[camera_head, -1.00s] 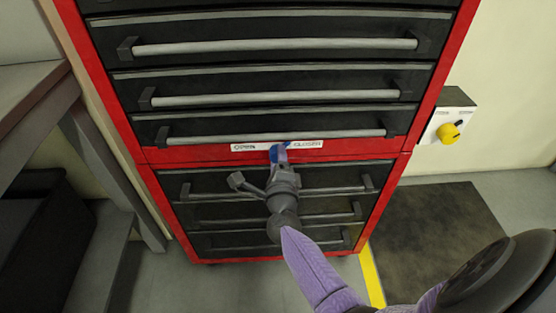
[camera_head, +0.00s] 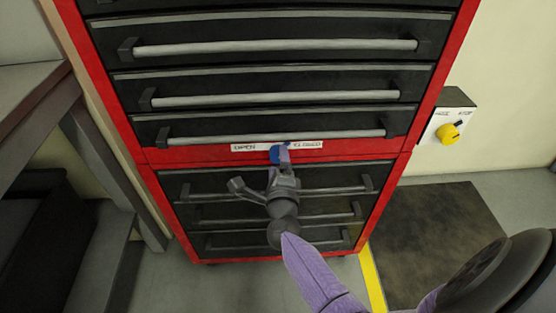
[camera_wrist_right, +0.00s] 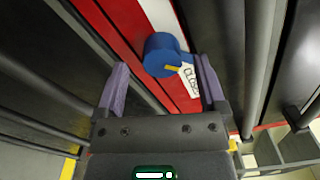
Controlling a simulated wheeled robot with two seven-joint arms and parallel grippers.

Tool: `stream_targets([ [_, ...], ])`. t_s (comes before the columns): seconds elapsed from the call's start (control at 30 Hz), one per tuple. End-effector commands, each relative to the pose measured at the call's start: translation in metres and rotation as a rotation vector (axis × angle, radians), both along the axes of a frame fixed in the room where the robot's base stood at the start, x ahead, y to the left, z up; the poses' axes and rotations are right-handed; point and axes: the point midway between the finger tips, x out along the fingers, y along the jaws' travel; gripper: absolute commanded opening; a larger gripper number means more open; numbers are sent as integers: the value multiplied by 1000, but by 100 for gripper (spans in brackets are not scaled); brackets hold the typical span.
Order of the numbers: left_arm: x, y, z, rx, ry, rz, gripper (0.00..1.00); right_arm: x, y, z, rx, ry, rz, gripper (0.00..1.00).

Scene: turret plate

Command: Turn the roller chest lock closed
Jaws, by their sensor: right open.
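The roller chest lock is a blue knob (camera_head: 274,156) on the red band between the upper and lower drawers, under a white label (camera_head: 250,147) reading OPEN at left and CLOSED at right. In the right wrist view the knob (camera_wrist_right: 158,52) has a yellow mark on its side near the word CLOSED. My right gripper (camera_head: 281,151) is at the knob and partly covers it in the head view. In the wrist view its purple fingers (camera_wrist_right: 162,64) are spread, with the knob between and just beyond the tips. Contact cannot be told. My left gripper is out of view.
Drawers with long grey handles (camera_head: 275,135) lie above and below the lock. A yellow rotary switch (camera_head: 449,133) sits on the wall at right. A dark bench (camera_head: 35,95) stands at left. A dark mat (camera_head: 430,235) lies on the floor at right.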

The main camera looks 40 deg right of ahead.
Motion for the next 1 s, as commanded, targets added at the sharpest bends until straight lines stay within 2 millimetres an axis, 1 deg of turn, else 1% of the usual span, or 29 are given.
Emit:
stream_targets([
  [0.03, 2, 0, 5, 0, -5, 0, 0, -9, 5, 3, 3, 1, 1, 90],
  [0.2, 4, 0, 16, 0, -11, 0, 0, -45, 28, 3, 3, 1, 1, 90],
  [0.3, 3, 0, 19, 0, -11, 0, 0, -63, 39, 1, 3, 1, 1, 90],
  [0.4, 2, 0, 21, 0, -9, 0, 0, -73, 45, 1, 4, 0, 1, 90],
  [0.5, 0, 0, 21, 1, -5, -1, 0, -77, 47, 0, 3, 0, 2, 90],
  [0.73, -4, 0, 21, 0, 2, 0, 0, -77, 47, -1, 2, -1, 1, 90],
  [0.93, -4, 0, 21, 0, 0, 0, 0, -76, 47, -1, 2, -1, 1, 90],
  [1.0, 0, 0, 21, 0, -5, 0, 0, -76, 47, -1, 2, -1, 1, 90],
])
